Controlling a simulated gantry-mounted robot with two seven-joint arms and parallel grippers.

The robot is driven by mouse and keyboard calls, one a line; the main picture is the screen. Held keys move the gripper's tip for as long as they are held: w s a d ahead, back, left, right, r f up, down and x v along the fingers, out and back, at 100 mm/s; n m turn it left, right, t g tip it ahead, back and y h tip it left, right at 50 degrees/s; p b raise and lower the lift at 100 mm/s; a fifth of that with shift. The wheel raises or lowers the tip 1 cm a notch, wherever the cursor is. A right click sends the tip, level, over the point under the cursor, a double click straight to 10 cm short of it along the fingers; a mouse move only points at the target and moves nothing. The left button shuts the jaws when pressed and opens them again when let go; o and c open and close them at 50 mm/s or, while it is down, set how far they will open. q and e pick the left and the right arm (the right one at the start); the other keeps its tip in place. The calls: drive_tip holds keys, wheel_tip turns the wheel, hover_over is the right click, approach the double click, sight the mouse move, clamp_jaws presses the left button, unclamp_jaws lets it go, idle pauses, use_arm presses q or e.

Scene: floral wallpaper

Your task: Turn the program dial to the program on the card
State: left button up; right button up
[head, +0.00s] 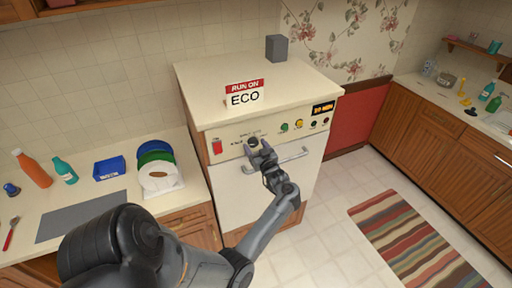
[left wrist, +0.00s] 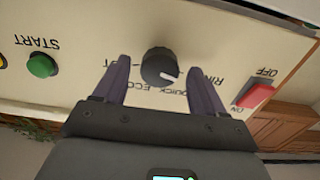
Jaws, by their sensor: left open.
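The white dishwasher (head: 250,180) has a front panel with the black round program dial (head: 253,141). The dial also shows in the left wrist view (left wrist: 160,66), where the picture is upside down. Its white pointer mark points right and slightly down there, between the QUICK and RIN... labels; ECO lies on the other side of QUICK. The card (head: 244,95) on the machine's top reads RUN ON ECO. My left gripper (head: 259,151) is open in front of the panel. In the left wrist view its fingers (left wrist: 159,63) stand either side of the dial, apart from it.
A red ON/OFF switch (left wrist: 258,95) and a green START button (left wrist: 41,65) flank the dial. A door handle (head: 280,161) runs below the panel. A grey block (head: 276,48) stands on top. The left counter (head: 110,185) holds bottles and plates.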

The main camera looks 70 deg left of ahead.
use_arm(q)
drive_tip(key=c, duration=1.1)
drive_tip(key=shift+o, duration=0.2)
drive_tip(key=m+p, duration=0.3)
drive_tip(key=m, duration=0.1)
drive_tip(key=shift+r+p, duration=0.2)
drive_tip(key=shift+p, duration=0.1)
drive_tip(key=m+p, duration=0.3)
drive_tip(key=m, duration=0.2)
drive_tip(key=shift+m, duration=0.4)
drive_tip(key=m+p, duration=0.3)
drive_tip(key=m, duration=0.2)
drive_tip(key=shift+f, duration=0.1)
drive_tip(key=m+p, duration=0.1)
drive_tip(key=m, duration=0.3)
drive_tip(key=shift+m+p, duration=0.3)
drive_tip(key=shift+p, duration=0.1)
drive_tip(key=shift+f+m, duration=0.1)
drive_tip(key=shift+m, duration=0.2)
